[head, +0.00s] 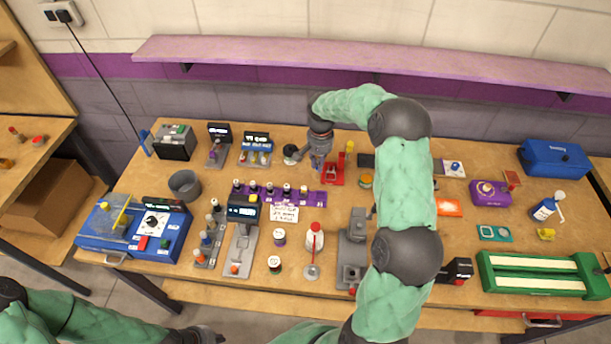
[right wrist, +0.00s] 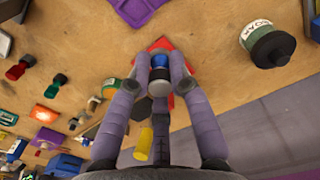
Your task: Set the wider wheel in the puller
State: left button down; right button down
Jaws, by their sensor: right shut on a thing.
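My right gripper (head: 318,163) is over the back middle of the bench, fingers pointing down beside a small red stand (head: 334,175), which may be the puller. In the right wrist view its fingers are shut on a small banded blue and silver part (right wrist: 159,76). Red surface of the stand (right wrist: 163,45) shows behind this part; I cannot tell whether they touch. I cannot tell which item is the wider wheel, or whether the held part is a wheel. My left gripper (head: 207,336) is low at the left, off the bench's front edge; its fingers are unclear.
A labelled dark jar (right wrist: 267,40) stands near the right gripper. A yellow cylinder (head: 349,147) is just behind the stand. A purple rack (head: 311,199) with several bottles lies in front. A grey machine (head: 353,250) and a green tray (head: 540,276) stand nearer the front edge.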

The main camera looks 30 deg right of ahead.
jog(key=m, duration=0.1)
send_near(331, 176)
jog(key=shift+f+b, duration=2.25)
jog(key=shift+f, duration=0.75)
jog(key=shift+f, duration=0.2)
jog(key=c, duration=1.1)
grip_release()
jog(key=shift+o, duration=0.2)
jog(key=shift+a, duration=0.1)
jog(key=shift+r, duration=0.1)
notch_tip(331, 176, up, 12)
